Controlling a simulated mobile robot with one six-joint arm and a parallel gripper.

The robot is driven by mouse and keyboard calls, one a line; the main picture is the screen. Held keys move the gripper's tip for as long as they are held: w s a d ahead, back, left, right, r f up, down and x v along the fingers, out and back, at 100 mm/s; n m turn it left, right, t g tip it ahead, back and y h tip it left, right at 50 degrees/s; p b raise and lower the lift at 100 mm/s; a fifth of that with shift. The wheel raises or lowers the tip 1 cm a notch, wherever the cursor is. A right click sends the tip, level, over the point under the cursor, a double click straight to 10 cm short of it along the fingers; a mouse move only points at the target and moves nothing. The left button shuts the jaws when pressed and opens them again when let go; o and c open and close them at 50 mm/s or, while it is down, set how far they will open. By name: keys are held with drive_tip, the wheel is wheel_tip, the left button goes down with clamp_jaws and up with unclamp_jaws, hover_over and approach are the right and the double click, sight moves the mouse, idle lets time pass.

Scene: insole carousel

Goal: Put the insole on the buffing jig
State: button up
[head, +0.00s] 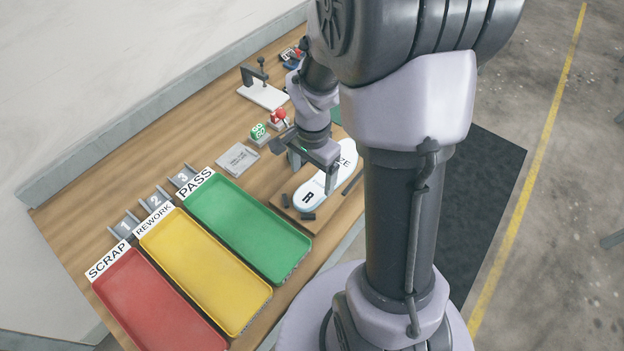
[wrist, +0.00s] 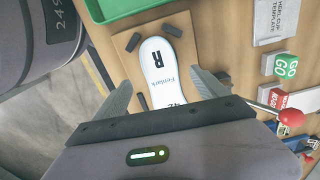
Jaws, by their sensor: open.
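The white insole (head: 311,197) lies flat, marked with a black R; its lettered end also shows in the wrist view (wrist: 159,58). It rests on a tan wooden board (wrist: 125,65) with small dark blocks near the insole's edge. No label shows whether this board is the buffing jig. My gripper (head: 313,168) is open and empty over the insole. In the wrist view its two fingers (wrist: 163,88) stand apart, one to each side of the insole, with bench and board visible between. The gripper body hides the insole's other end there.
Red (head: 150,305), yellow (head: 208,268) and green (head: 250,232) trays fill the bench's front left. A grey heel cup template plate (head: 238,160), a green GO block (head: 258,133), a red-knobbed device (head: 279,116) and a white-based clamp stand (head: 263,96) stand beyond.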

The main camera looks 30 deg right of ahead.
drive_tip(key=s+a+r+n+t+p, duration=0.1)
drive_tip(key=a+r+n, duration=0.15)
drive_tip(key=r, duration=0.45)
drive_tip(key=s+a+r+n+t+p, duration=0.1)
drive_tip(key=a+r, duration=0.2)
drive_tip(key=r, duration=0.4)
drive_tip(key=s+a+r+n+t+y, duration=0.2)
drive_tip(key=s+a+r+n+t, duration=0.1)
drive_tip(key=s+a+r+n, duration=0.3)
drive_tip(key=s+a+r, duration=0.2)
drive_tip(key=s+a, duration=0.1)
drive_tip(key=shift+s+n+t, duration=0.15)
drive_tip(key=shift+n+t, duration=0.15)
drive_tip(key=shift+n, duration=0.05)
drive_tip(key=shift+f+b, duration=2.2)
drive_tip(key=shift+b, duration=0.15)
